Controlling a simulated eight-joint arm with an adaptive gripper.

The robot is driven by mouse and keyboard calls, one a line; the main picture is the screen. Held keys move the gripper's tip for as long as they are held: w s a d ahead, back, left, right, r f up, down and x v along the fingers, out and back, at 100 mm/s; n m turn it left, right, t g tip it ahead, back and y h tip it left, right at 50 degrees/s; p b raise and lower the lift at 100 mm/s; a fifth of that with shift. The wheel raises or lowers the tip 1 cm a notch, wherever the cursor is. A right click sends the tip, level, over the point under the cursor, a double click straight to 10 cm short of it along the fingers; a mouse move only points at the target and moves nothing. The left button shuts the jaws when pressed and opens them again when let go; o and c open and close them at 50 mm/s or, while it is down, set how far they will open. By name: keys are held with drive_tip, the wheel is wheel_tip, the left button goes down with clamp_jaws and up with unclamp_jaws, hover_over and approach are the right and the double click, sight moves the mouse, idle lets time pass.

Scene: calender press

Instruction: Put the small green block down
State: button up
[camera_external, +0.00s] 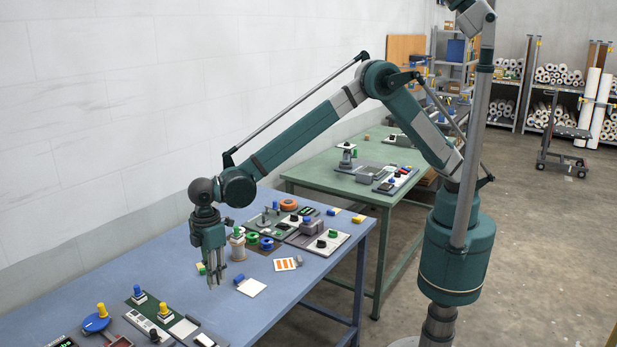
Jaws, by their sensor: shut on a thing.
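My gripper (213,283) hangs pointing down over the blue table (150,272), near its middle. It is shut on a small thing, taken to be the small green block. I cannot tell how high the fingertips are above the table.
A white card with a blue block (251,287) lies right of my gripper, beside an orange-marked card (285,264). Spools (252,239) and control panels (319,242) crowd the table behind. More panels with yellow knobs (163,309) stand in front. Bare tabletop lies between.

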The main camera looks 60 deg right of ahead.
drive_tip(key=w+d+m, duration=0.4)
drive_tip(key=w+d, duration=1)
drive_tip(key=w, duration=0.1)
drive_tip(key=m+b, duration=0.3)
drive_tip(key=m, duration=0.9)
hover_over(258, 206)
drive_tip(key=shift+w+d+r, duration=0.1)
drive_tip(key=shift+w, duration=0.05)
drive_tip(key=shift+f, duration=3.15)
drive_tip(key=shift+f, duration=1.85)
